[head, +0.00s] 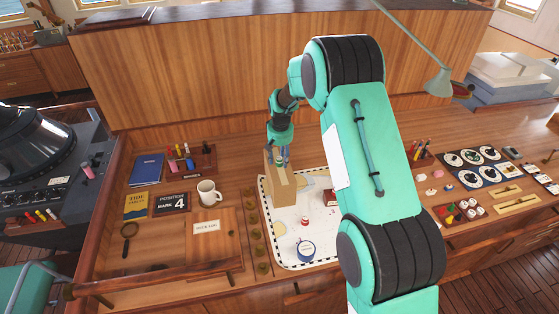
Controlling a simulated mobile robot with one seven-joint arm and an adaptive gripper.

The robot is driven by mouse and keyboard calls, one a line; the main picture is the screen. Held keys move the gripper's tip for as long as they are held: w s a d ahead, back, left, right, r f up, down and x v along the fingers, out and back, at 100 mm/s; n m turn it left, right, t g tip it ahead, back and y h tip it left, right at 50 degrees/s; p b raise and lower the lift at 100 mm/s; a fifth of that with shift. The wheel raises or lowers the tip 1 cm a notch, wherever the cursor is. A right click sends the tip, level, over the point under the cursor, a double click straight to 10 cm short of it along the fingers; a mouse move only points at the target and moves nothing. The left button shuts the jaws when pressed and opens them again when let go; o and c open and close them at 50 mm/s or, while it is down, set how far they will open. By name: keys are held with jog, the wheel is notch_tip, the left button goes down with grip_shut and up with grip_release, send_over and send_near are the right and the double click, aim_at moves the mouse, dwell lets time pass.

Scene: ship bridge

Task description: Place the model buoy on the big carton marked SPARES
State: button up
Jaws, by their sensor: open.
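A tan carton (281,190) stands on the white chart (288,236) with the dashed border; I cannot read any SPARES mark on it. My gripper (282,162) is open and points down at the top of this carton. Its fingertips are small and partly hidden, so I cannot tell whether they touch the carton or what is between them. A small red and white object (304,222), perhaps the model buoy, is on the chart in front of and to the right of the carton, apart from my gripper.
A blue and white round item (305,250) lies near the chart's front edge. My arm hides the chart's right part.

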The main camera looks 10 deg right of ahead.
aim_at(280, 165)
notch_tip(280, 165, up, 11)
jog(key=s+b, duration=0.1)
dwell(0.4)
jog(key=shift+s+r, duration=0.1)
jog(key=shift+r, duration=0.1)
dwell(0.4)
jog(key=s+r+t, duration=0.2)
jog(key=s+r, duration=2)
jog(key=s, duration=0.3)
jog(key=s+t, duration=0.2)
jog(key=s, duration=2.5)
